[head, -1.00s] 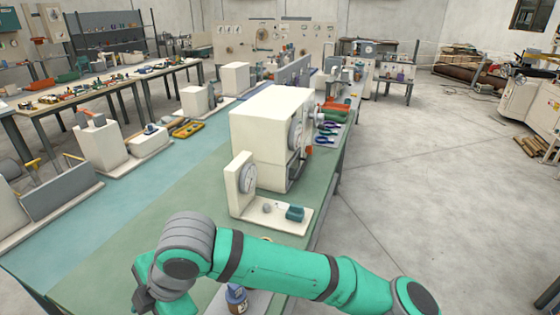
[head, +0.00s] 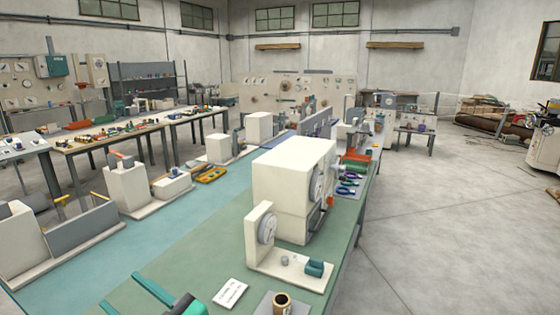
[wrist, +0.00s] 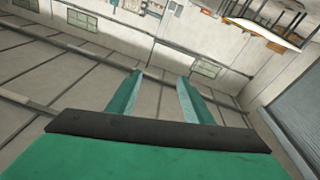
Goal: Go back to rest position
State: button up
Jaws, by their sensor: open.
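My gripper (wrist: 160,77) shows in the wrist view with its two green fingers apart and nothing between them. It points up towards the walls and windows of the room, away from the bench. In the head view the green fingers of my gripper (head: 121,290) show at the bottom left, over the green bench top (head: 190,270). The rest of my arm is mostly out of the head view. A white winder machine (head: 290,190) stands on the bench, with a smaller dial fixture (head: 256,230) in front of it. My gripper is apart from both.
Several white machines, such as one with a lever (head: 125,185), line the bench's left side. The floor (head: 440,230) at right is clear.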

jog(key=w+d+f+m+t+h, duration=0.2)
jog(key=d+f+m+t+h, duration=0.75)
jog(key=d+f+m, duration=0.4)
jog(key=s+d+f+m+h, duration=0.1)
jog(key=s+d+f, duration=0.1)
jog(key=f, duration=0.2)
jog(key=s+d+f+m+h, duration=0.2)
jog(key=s+d+f, duration=0.1)
jog(key=f, duration=0.1)
jog(key=s+d+f+m+h, duration=0.1)
jog(key=s+d+f+h, duration=0.1)
jog(key=d+f, duration=0.1)
jog(key=shift+s+d+f+m+t+h, duration=0.15)
jog(key=shift+s+f+m+t+h, duration=0.15)
jog(key=shift+f, duration=0.25)
jog(key=s+d+f+h, duration=0.1)
jog(key=s+d+f, duration=0.1)
jog(key=s, duration=0.5)
jog(key=s+d+f+n+g+h, duration=0.1)
jog(key=s+d+f, duration=0.1)
jog(key=s+d, duration=0.3)
jog(key=s+d+f+n+g+h, duration=0.1)
jog(key=s+d+f, duration=0.1)
jog(key=s, duration=0.7)
jog(key=shift+s+d+f, duration=0.3)
jog(key=shift+d+f, duration=0.1)
jog(key=shift+d, duration=0.4)
jog(key=shift+w+g, duration=0.2)
jog(key=shift+g, duration=0.05)
